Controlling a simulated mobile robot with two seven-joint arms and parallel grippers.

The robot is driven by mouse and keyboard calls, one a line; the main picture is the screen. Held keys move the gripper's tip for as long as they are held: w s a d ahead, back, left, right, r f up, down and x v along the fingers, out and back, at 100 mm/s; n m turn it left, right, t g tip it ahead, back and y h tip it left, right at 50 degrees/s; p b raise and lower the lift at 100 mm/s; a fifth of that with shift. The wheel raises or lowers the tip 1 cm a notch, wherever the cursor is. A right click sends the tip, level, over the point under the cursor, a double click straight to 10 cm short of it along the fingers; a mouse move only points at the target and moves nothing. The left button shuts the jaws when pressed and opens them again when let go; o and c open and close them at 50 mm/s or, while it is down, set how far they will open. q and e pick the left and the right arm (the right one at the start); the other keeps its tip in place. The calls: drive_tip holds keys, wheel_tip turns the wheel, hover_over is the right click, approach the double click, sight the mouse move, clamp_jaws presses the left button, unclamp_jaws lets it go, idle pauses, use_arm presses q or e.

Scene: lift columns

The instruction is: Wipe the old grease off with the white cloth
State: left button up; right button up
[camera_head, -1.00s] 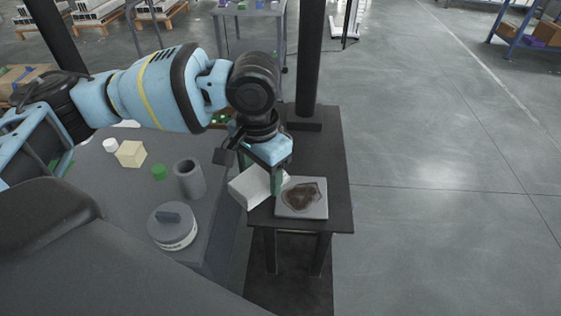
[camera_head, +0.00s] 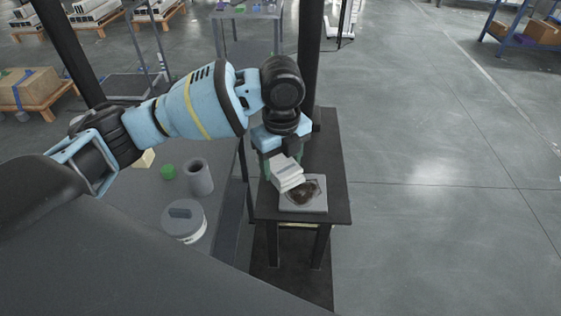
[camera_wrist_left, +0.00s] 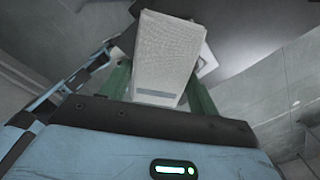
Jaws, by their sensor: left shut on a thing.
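My left gripper (camera_head: 282,165) is shut on the folded white cloth (camera_head: 288,176). In the head view the cloth hangs tilted over the left back part of a light grey plate (camera_head: 316,208). A dark brown patch of old grease (camera_head: 304,192) lies on the plate, and the cloth covers part of it from view. Whether the cloth touches the grease I cannot tell. In the left wrist view the cloth (camera_wrist_left: 168,55) fills the space between the green fingers. My right gripper is not in view.
The plate lies on a small dark table (camera_head: 332,170) with a black post (camera_head: 309,60) behind it. On the grey surface to the left stand a grey cylinder (camera_head: 199,177), a lidded tub (camera_head: 184,222) and a green piece (camera_head: 168,171).

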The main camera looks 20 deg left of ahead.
use_arm(q)
drive_tip(key=m, duration=0.4)
drive_tip(key=shift+d+r+m+p, duration=0.1)
drive_tip(key=shift+d+m+p, duration=0.05)
drive_tip(key=shift+m+p, duration=0.25)
drive_tip(key=shift+f+m, duration=0.2)
drive_tip(key=shift+m, duration=1.1)
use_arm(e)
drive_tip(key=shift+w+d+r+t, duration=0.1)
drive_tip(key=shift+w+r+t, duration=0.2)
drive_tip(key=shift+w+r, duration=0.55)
use_arm(q)
drive_tip(key=shift+f, duration=0.1)
